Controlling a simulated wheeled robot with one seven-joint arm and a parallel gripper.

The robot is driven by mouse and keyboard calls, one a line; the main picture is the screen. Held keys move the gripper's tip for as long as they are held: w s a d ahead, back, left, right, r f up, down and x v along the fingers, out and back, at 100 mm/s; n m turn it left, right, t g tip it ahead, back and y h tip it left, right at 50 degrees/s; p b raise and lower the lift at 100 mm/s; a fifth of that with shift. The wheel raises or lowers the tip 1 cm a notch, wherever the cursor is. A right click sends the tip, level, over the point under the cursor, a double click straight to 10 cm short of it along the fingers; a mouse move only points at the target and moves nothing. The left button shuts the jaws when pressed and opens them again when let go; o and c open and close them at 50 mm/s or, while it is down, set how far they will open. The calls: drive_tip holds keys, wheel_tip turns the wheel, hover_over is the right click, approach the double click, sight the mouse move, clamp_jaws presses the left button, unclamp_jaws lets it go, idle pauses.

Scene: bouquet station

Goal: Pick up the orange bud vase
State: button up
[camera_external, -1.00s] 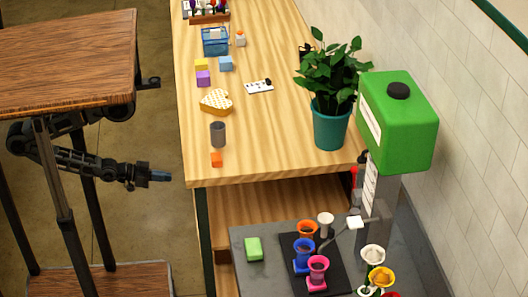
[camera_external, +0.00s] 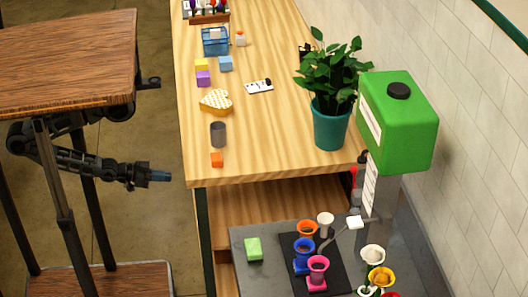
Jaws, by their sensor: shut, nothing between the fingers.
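The orange bud vase (camera_external: 307,228) stands upright on a black mat (camera_external: 324,272) on the dark grey counter at the bottom of the view. A blue vase (camera_external: 303,255) and a pink vase (camera_external: 317,272) stand in front of it, and a white vase (camera_external: 325,222) stands close on its right. The blue vase hides part of its lower body. My gripper (camera_external: 168,176) is shut and empty. It is out over the floor, left of the wooden table and well apart from the vases.
A green block (camera_external: 253,249) lies left of the mat. A thin spout (camera_external: 336,236) reaches near the vases below a green tank (camera_external: 398,120). White and yellow vases (camera_external: 381,278) stand at right. The wooden table (camera_external: 270,150) holds a potted plant (camera_external: 331,122) and small items.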

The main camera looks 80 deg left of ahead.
drive_tip(key=o, duration=1.3)
drive_tip(key=shift+f, duration=0.1)
